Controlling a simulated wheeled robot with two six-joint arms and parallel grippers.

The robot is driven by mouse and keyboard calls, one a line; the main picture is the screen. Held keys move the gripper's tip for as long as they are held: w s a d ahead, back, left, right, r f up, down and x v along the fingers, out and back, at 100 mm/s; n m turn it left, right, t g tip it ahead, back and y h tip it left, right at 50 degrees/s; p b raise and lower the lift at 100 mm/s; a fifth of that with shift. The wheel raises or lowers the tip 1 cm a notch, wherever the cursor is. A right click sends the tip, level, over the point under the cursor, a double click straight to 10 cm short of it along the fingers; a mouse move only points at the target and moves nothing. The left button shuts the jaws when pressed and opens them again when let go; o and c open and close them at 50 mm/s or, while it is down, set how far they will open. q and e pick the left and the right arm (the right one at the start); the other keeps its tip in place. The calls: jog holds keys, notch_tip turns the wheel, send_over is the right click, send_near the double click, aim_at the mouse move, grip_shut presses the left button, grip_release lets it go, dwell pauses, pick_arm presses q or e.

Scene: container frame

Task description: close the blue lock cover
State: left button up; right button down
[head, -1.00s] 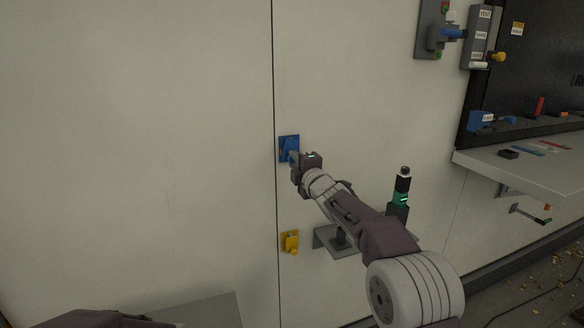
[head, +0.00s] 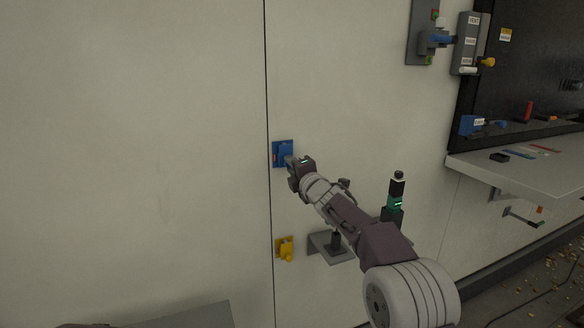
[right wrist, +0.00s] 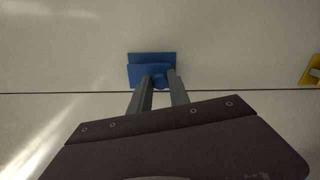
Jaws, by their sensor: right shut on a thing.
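The blue lock cover (head: 283,151) is on the pale wall panel, just right of the vertical seam. It also shows in the right wrist view (right wrist: 150,65), between and beyond my fingers. My right gripper (head: 290,163) is at its lower right part, and in the wrist view the gripper (right wrist: 159,80) has its two fingertips on either side of a small blue piece of the cover. The gripper hides part of the cover. My left gripper is not in view.
A yellow lock (head: 285,249) is on the panel below the blue one. A grey bracket (head: 328,246) juts from the wall beneath my right arm. A shelf (head: 520,172) and a dark board (head: 540,75) are at the right. The wall left of the seam is bare.

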jog(key=c, duration=1.2)
grip_release()
jog(key=shift+f, duration=0.3)
jog(key=shift+c, duration=0.2)
jog(key=shift+s+r, duration=0.1)
jog(key=shift+r, duration=0.05)
jog(key=b+v, duration=0.3)
jog(key=v, duration=0.6)
jog(key=shift+b, duration=0.35)
